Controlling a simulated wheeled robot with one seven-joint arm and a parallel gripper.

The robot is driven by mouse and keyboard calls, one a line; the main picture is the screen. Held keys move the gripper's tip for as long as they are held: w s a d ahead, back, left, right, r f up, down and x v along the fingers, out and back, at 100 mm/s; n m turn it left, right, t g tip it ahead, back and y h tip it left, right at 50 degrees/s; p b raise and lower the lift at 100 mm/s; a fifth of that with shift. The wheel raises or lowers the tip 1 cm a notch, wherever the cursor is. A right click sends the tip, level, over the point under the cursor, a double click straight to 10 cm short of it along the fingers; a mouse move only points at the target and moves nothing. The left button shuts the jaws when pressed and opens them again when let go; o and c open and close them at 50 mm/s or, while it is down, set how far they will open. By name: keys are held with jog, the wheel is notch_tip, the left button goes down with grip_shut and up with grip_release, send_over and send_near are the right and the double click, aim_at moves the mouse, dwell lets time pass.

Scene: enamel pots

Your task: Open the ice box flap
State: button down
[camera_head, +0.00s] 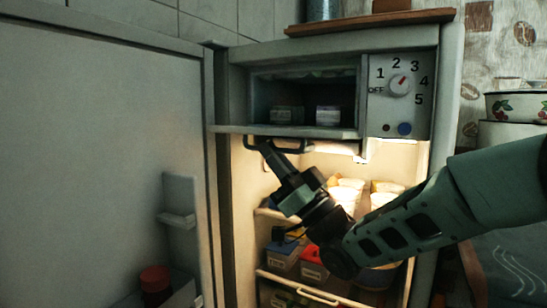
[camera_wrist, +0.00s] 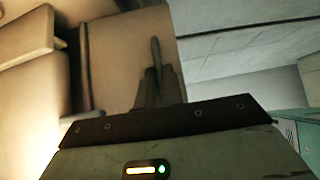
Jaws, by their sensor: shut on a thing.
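The ice box flap (camera_head: 330,132) lies lowered, about level, at the mouth of the ice box (camera_head: 300,78), seen nearly edge-on in the head view. The compartment above it is uncovered, with small packages inside. A dark handle (camera_head: 298,150) hangs on the flap's underside at its left part. My gripper (camera_head: 267,147) reaches up from below and is shut on this handle. In the wrist view my gripper's fingers (camera_wrist: 158,84) close around a thin dark bar, the handle (camera_wrist: 155,52). The exact contact is dark and hard to make out.
The fridge door (camera_head: 100,150) stands open at the left, close to the flap's left end. A dial panel (camera_head: 400,95) is right of the ice box. Lit shelves below hold cartons (camera_head: 310,262) and pale packages (camera_head: 345,192), near my arm.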

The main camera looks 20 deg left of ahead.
jog(key=shift+w, duration=0.2)
jog(key=c, duration=1.5)
grip_release()
jog(key=shift+d+f, duration=0.1)
jog(key=p+v, duration=0.1)
jog(key=v, duration=0.6)
jog(key=shift+s+d+f+p, duration=0.1)
jog(key=shift+d+f+p, duration=0.05)
jog(key=shift+p, duration=0.15)
